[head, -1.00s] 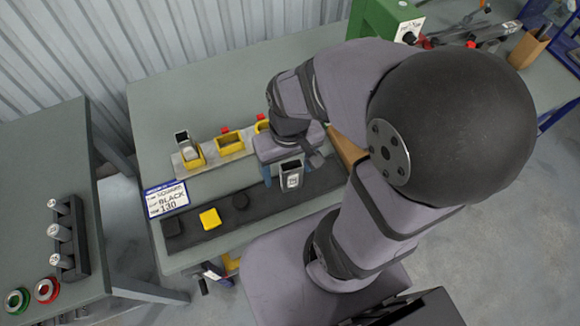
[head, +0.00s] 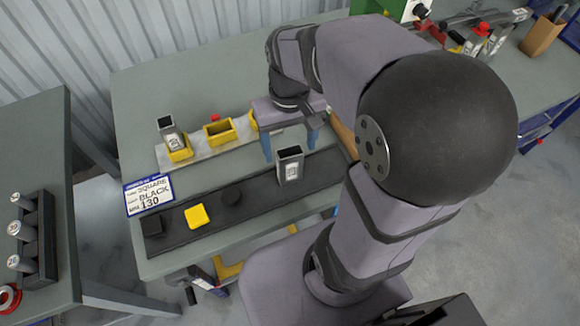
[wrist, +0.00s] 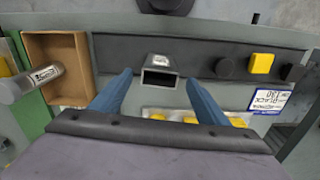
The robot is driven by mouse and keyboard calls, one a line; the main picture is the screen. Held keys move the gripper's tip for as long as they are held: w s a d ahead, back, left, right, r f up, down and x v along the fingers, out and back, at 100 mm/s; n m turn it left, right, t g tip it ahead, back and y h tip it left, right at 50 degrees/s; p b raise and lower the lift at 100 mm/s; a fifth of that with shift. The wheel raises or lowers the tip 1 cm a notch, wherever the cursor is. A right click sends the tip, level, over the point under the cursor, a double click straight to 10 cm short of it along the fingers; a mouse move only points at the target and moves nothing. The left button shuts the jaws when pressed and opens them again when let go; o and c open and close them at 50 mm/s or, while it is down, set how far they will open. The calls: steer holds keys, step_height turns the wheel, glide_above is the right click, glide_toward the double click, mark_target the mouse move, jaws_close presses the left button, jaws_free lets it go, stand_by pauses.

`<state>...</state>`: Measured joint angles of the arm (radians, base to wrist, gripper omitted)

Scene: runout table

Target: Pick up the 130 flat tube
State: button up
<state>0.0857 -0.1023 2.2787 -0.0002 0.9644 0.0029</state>
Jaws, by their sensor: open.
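A grey rectangular tube (head: 289,170) with an open top and a white label stands upright on the dark strip (head: 262,196); its label is too small to read. It also shows in the wrist view (wrist: 160,74), just beyond and roughly between my fingertips. My gripper (head: 290,146) is open, its two blue fingers apart and empty, on the rail side of this tube. In the wrist view my gripper (wrist: 158,78) points at the tube, with no clear contact. Another grey labelled tube (head: 171,134) stands in a yellow holder at the rail's left end.
A sign (head: 150,195) reads square, black, 130. The strip carries a yellow cap (head: 196,216) and dark caps (head: 232,198). Yellow holders (head: 220,131) sit along the pale rail. A cardboard bin (wrist: 85,70) is left in the wrist view. Round tubes (head: 20,230) stand in a left rack.

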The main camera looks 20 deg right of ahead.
mark_target(290, 163)
steer(key=shift+f+p, duration=0.7)
steer(key=shift+f, duration=2.95)
steer(key=c, duration=1.2)
steer(key=shift+c, duration=0.2)
steer(key=shift+r, duration=0.15)
